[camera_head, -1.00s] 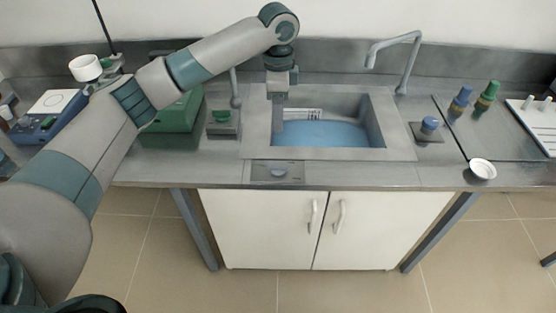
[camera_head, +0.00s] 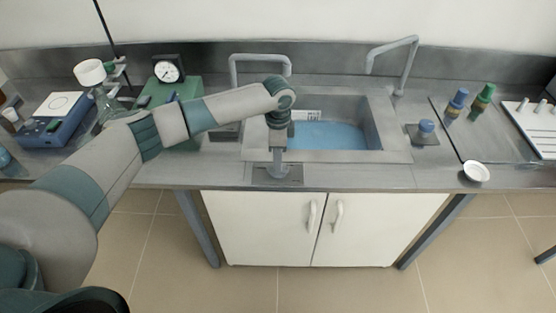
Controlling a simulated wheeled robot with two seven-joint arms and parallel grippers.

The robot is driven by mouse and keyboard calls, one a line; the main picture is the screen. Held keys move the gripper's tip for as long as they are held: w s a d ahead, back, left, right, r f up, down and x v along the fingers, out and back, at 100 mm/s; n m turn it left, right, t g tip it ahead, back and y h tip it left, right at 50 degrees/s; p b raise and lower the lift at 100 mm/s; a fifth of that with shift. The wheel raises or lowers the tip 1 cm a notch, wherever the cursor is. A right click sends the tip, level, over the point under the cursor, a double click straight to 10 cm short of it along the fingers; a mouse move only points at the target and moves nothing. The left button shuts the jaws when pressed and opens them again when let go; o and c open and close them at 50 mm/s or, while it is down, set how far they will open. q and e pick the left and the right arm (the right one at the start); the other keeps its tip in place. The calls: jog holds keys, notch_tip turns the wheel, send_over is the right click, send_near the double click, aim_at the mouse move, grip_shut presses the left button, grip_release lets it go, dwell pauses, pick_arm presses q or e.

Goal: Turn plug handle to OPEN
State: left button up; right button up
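A small grey plate (camera_head: 293,176) lies on the counter's front edge, just in front of the sink (camera_head: 335,155). The knob on this plate, which looks like the plug handle, is mostly hidden by my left gripper (camera_head: 278,171). The gripper points straight down over the plate, its tips at the knob. I cannot tell whether the fingers are around the knob or touching it. The sink holds blue water (camera_head: 335,136). Any OPEN marking is too small to read. My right gripper is not in view.
A tall tap (camera_head: 408,65) stands behind the sink, another (camera_head: 260,57) behind my arm. A blue knob (camera_head: 426,126) sits on a plate to the right, near a white dish (camera_head: 476,171). A green box with a dial gauge (camera_head: 168,70) stands left.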

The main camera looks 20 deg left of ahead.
pick_arm(q)
jog(key=shift+f, duration=1.4)
grip_shut()
